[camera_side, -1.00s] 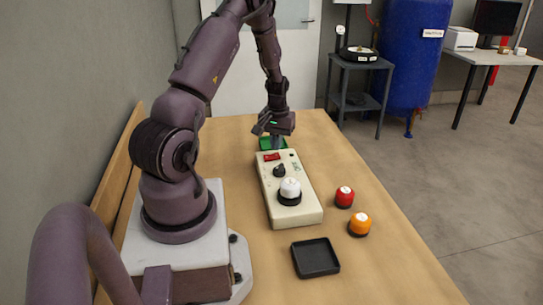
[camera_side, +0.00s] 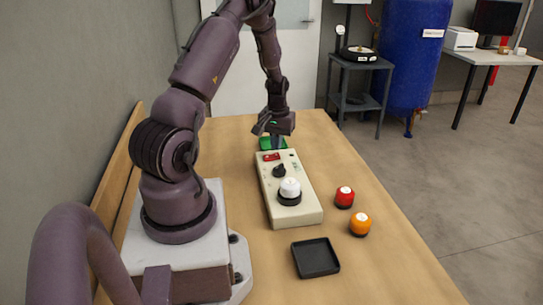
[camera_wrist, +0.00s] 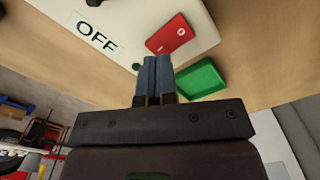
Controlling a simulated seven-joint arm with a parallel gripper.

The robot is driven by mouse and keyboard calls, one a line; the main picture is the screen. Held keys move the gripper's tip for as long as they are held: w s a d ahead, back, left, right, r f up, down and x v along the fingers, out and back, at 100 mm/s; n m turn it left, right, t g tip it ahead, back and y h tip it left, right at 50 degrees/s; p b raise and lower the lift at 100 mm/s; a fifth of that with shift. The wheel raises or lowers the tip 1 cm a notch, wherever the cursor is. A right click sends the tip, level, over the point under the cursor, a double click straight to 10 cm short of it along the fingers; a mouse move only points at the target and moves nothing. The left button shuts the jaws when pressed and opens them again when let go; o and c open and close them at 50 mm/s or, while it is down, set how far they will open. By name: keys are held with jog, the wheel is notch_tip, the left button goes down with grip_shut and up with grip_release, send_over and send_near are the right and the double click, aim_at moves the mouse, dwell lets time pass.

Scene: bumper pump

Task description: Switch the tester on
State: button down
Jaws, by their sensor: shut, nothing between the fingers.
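The tester (camera_side: 289,195) is a cream box on the wooden table, with a red rocker switch (camera_side: 271,157) at its far end, a black knob (camera_side: 279,170) and a white-topped cap (camera_side: 290,188) on a black base. In the wrist view the red switch (camera_wrist: 172,34) lies just beyond my fingertips, beside a label reading OFF (camera_wrist: 95,33). My gripper (camera_side: 278,143) is shut and empty, pointing down over the tester's far end; its closed fingers also show in the wrist view (camera_wrist: 154,72). I cannot tell whether the fingertips touch the tester.
A green tray (camera_side: 266,143) lies just behind the tester. A red cap (camera_side: 344,197) and an orange cap (camera_side: 360,224) stand to its right. An empty black tray (camera_side: 315,258) lies in front.

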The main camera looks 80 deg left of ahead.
aim_at(277, 155)
jog(key=shift+f, duration=1.3)
dwell(0.5)
jog(key=shift+r, duration=3.55)
